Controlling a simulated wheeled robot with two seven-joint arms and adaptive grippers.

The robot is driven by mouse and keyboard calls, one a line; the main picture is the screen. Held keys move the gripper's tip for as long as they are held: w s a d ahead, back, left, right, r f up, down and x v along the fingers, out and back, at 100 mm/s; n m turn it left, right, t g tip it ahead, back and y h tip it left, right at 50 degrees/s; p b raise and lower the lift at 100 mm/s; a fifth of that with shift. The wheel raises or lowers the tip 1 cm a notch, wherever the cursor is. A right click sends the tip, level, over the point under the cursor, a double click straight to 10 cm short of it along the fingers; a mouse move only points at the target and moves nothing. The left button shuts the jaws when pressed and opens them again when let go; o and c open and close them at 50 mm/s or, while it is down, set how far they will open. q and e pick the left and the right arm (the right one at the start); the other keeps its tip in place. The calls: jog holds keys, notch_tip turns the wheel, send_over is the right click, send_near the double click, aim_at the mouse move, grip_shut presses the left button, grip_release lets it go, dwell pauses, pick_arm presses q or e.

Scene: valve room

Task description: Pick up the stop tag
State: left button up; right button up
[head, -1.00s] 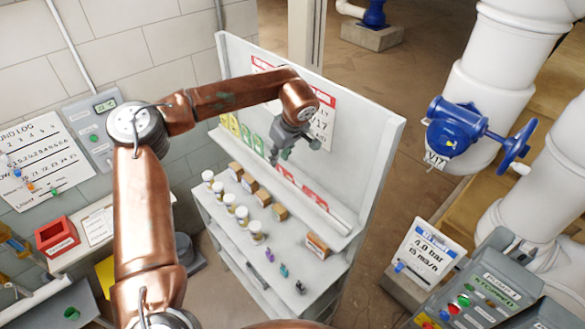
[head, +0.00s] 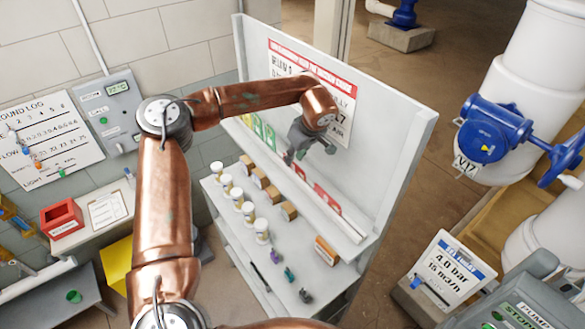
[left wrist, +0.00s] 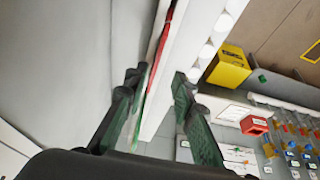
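Red tags, likely the stop tags, stand in a row along the ledge of the grey board; one shows clearly (head: 327,199) and another (head: 299,171) is close to my left gripper. Their lettering is too small to read. Green tags (head: 263,132) stand farther left in the row. My left gripper (head: 290,160) is open at the board, just above the row. In the left wrist view its two fingers (left wrist: 158,100) are apart, with a thin red tag edge (left wrist: 164,40) and a green edge between or behind them. I cannot tell whether they touch. My right gripper is out of view.
Below the ledge, a shelf holds several white bottles (head: 238,197), small brown boxes (head: 289,211) and small coloured items (head: 289,274). The board's upright panel (head: 385,150) stands close behind the gripper. A blue valve (head: 490,130) on white pipes is at the right.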

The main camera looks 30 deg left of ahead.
aim_at(294, 169)
pick_arm(q)
jog(key=x, duration=0.2)
jog(key=p+x, duration=0.1)
jog(key=shift+w+f, duration=0.35)
jog(key=shift+w, duration=0.1)
jog(key=shift+a+f+p, duration=0.25)
jog(key=shift+f+p, duration=0.05)
jog(key=shift+f, duration=0.2)
jog(key=shift+c, duration=0.5)
grip_shut()
